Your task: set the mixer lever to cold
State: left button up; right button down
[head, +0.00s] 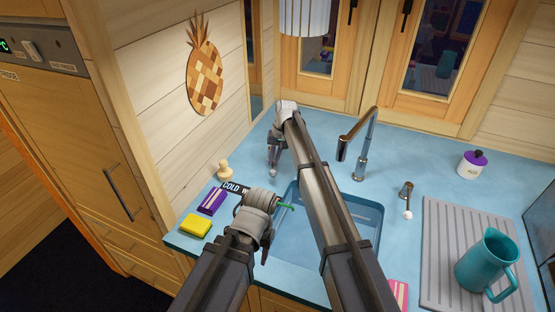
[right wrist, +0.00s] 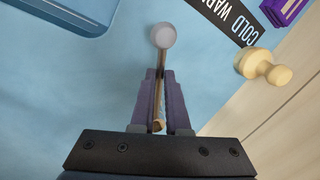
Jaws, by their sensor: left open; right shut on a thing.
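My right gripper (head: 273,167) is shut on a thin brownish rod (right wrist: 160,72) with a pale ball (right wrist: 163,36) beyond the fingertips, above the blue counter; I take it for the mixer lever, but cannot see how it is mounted. A black strip lettered COLD and WAR (right wrist: 232,18) lies beside it, its far end cut off; in the head view it (head: 233,187) is partly hidden by my left gripper. My left gripper (head: 266,247) is open and empty, by the sink's left edge. A chrome tap (head: 360,168) stands behind the sink (head: 372,212).
Left are a pale wooden knob-shaped piece (head: 224,171), a purple box (head: 211,201) and a yellow sponge (head: 195,226). A small metal cylinder with a white ball (head: 408,215), a lidded jar (head: 472,165), and a teal jug (head: 487,262) on a grey drainer (head: 437,238) stand right.

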pick_arm(q)
jog(key=shift+a, duration=0.3)
pick_arm(e)
jog(key=a+m, duration=0.2)
jog(key=m, duration=0.1)
jog(key=shift+a, duration=0.25)
pick_arm(q)
jog(key=shift+a, duration=0.1)
pick_arm(e)
jog(key=a+m, duration=0.1)
jog(key=a+m+t, duration=0.1)
jog(key=shift+w+a+m, duration=0.1)
jog(key=shift+w+m, duration=0.2)
jog(key=a+m, duration=0.1)
jog(key=w+a+m, duration=0.1)
jog(key=m, duration=0.1)
jog(key=shift+w+a+m+t+h, duration=0.2)
jog(key=shift+w+m+t+h, duration=0.1)
jog(key=shift+w+a+m, duration=0.6)
jog(key=shift+m, duration=0.4)
jog(key=shift+w+a+m+h, duration=0.35)
jog(key=shift+w+m, duration=0.2)
jog(key=shift+m, duration=0.35)
jog(key=shift+w, duration=0.1)
jog(key=c, duration=0.9)
grip_release()
pick_arm(q)
jog(key=shift+r, duration=0.15)
pick_arm(e)
jog(key=shift+r, duration=0.15)
